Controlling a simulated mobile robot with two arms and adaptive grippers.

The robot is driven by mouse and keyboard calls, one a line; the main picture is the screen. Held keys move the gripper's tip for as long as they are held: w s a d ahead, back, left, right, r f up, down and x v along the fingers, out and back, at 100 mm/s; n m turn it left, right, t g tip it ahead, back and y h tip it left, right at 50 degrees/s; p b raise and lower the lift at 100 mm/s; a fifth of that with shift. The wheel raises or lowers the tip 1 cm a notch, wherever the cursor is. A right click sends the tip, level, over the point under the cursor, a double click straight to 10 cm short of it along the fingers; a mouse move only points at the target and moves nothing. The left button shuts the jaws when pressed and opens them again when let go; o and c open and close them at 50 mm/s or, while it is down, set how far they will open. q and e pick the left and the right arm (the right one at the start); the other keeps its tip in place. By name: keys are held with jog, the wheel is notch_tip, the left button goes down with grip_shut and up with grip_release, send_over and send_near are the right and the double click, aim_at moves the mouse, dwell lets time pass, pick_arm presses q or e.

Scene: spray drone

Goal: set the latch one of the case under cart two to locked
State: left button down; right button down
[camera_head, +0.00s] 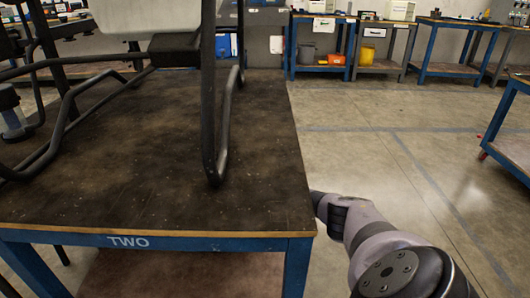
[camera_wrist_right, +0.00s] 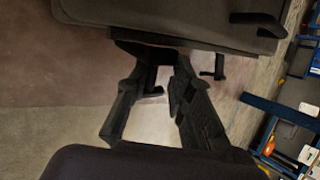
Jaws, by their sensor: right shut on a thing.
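Cart two is the table marked TWO (camera_head: 128,241) in the head view, with a dark top and blue frame. The dark grey case (camera_wrist_right: 170,20) fills the top of the right wrist view. My right gripper (camera_wrist_right: 158,64) is at the case's lower edge, shut on a black latch (camera_wrist_right: 151,84), whose join to the case is partly hidden by the fingers. A second black latch-like part (camera_wrist_right: 217,68) stands out from the edge to the right. My right arm (camera_head: 375,240) goes down beside the cart's right side; its gripper is hidden in the head view. My left gripper is not in view.
A drone with black tube legs (camera_head: 215,150) and a white tank (camera_head: 150,14) stands on the cart top. Open floor (camera_head: 390,150) lies to the right. Another blue cart (camera_head: 508,115) stands at the far right, and benches line the back wall.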

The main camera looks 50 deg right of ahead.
jog(key=shift+s+a+f, duration=0.35)
jog(key=shift+a+f, duration=0.2)
jog(key=shift+f, duration=0.15)
jog(key=c, duration=1.2)
grip_release()
jog(key=shift+r, duration=0.15)
jog(key=shift+d+v, duration=0.2)
jog(key=shift+v, duration=3.55)
jog(key=shift+w+r, duration=0.1)
jog(key=shift+w, duration=0.05)
